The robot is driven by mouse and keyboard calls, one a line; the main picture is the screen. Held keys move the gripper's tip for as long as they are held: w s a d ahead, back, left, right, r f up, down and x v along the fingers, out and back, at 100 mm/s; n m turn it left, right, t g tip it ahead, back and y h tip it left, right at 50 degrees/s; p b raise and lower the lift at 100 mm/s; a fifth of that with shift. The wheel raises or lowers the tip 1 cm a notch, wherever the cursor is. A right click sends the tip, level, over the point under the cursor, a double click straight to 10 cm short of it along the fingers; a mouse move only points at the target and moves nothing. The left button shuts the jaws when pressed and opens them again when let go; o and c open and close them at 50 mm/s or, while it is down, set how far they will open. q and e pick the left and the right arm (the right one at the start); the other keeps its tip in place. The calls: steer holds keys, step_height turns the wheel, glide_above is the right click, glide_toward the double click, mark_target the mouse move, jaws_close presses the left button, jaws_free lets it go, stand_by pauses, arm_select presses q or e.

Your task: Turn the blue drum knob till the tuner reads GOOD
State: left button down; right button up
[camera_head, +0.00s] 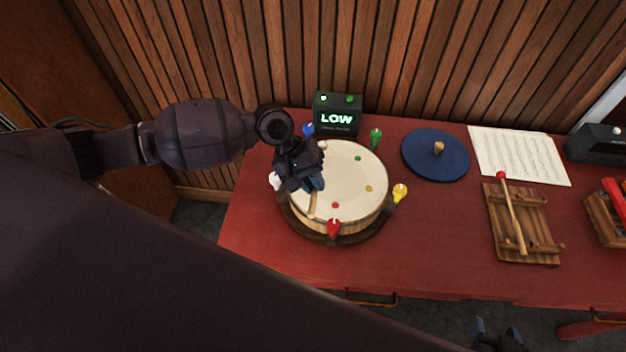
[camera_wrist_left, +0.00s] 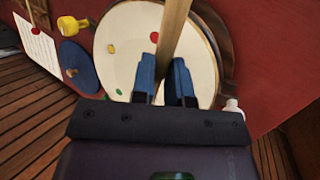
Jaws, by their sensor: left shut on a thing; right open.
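The drum (camera_head: 345,185) has a pale skin with coloured dots and coloured knobs around its rim. The blue knob (camera_head: 308,130) is at its back left, beyond my left gripper. The tuner (camera_head: 337,117) behind the drum shows LOW in green. My left gripper (camera_head: 314,184) is over the left part of the drum, shut on a wooden stick (camera_head: 312,206). In the left wrist view the stick (camera_wrist_left: 174,28) runs between the blue fingers. The stick's far end is hidden. My right gripper (camera_head: 497,338) is open and empty at the bottom edge.
Red (camera_head: 333,228), yellow (camera_head: 400,192), green (camera_head: 376,137) and white (camera_head: 275,181) knobs surround the drum. A blue disc (camera_head: 435,155), a music sheet (camera_head: 520,155) and a wooden rack (camera_head: 520,225) with a mallet lie rightward. The red table (camera_head: 430,245) is clear right of the drum.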

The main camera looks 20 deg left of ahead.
arm_select(q)
steer(key=shift+f, duration=1.45)
steer(key=shift+r, duration=3.1)
steer(key=w+a+r+m+g+b, duration=0.1)
steer(key=w+a+r+m+b, duration=0.1)
steer(key=r, duration=0.5)
steer(key=shift+w+a+r+m+g+b, duration=0.4)
steer(key=shift+a+m+b, duration=0.15)
steer(key=shift+a, duration=0.25)
